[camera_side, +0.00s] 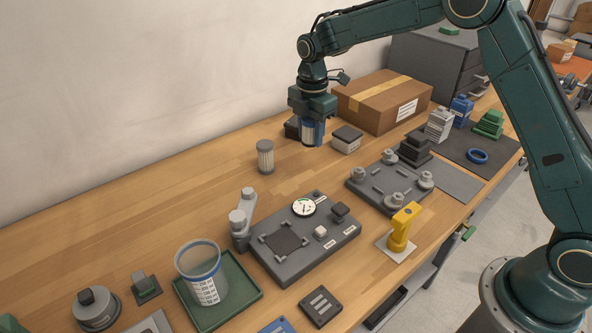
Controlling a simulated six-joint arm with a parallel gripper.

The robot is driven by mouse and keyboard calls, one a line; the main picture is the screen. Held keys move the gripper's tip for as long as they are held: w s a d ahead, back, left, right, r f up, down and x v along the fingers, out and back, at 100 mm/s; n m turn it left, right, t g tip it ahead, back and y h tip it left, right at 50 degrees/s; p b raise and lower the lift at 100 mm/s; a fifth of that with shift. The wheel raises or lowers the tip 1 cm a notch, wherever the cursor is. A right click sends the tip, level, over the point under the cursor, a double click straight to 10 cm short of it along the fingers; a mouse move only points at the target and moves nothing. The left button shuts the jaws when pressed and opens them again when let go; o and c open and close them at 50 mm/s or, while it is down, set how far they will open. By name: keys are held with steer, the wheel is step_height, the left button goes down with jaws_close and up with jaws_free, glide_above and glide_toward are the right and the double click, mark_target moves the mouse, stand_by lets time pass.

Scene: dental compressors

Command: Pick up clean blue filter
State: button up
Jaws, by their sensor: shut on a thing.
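My gripper (312,117) points straight down over the back of the table. It is shut on the blue filter (312,133), a short blue cylinder with a paler part, held upright between the fingers. The fingers hide its upper part. I cannot tell whether its bottom is clear of the table. A grey ribbed filter (265,157) stands upright on the wood to the left of my gripper, apart from it.
A cardboard box (382,101) and a small grey-topped box (347,139) stand close right of my gripper. A dark block (293,127) is just behind it. A grey device with a gauge (303,240) and a clear cup on a green tray (249,291) lie nearer. The back left wood is clear.

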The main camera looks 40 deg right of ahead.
step_height(320, 180, up, 10)
steer(key=shift+r, duration=0.25)
stand_by(0.6)
